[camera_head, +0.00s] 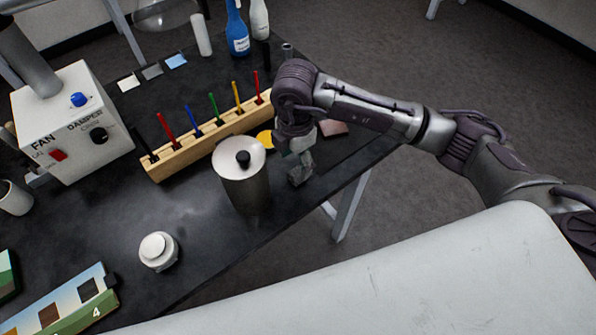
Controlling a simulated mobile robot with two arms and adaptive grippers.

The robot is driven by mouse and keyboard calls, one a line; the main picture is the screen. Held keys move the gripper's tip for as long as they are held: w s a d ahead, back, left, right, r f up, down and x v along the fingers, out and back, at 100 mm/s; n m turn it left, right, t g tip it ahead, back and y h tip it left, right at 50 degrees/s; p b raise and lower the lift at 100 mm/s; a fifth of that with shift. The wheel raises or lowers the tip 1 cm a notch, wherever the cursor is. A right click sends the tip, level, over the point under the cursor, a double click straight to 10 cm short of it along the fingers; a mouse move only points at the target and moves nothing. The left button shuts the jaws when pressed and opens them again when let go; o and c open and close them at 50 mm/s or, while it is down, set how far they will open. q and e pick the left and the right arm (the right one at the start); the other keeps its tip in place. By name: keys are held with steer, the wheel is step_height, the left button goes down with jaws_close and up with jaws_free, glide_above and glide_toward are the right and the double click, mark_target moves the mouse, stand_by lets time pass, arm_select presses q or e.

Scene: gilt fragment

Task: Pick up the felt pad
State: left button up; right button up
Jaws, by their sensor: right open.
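A flat, dull pink-brown pad (334,128), which looks like the felt pad, lies on the black table near its right edge. It is partly hidden behind my right wrist. My right gripper (300,174) points down over the table, in front of the pad and to its left in the picture. It is open, and I see nothing held in it. The fingers are small and dark here, so their exact height above the table is unclear. My left gripper is out of view.
A steel canister (243,178) stands just left of my right gripper. A wooden rack (210,140) with colored sticks and a yellow disc (265,139) are behind it.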

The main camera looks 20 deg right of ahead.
mark_target(298, 172)
steer(key=f, duration=0.1)
steer(key=f+p, duration=0.1)
steer(key=f, duration=0.2)
steer(key=shift+d+p, duration=0.35)
steer(key=shift+p, duration=0.05)
steer(key=shift+w+f, duration=0.1)
steer(key=shift+f, duration=0.55)
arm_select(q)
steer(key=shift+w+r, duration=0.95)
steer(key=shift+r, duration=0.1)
arm_select(e)
steer(key=c, duration=0.9)
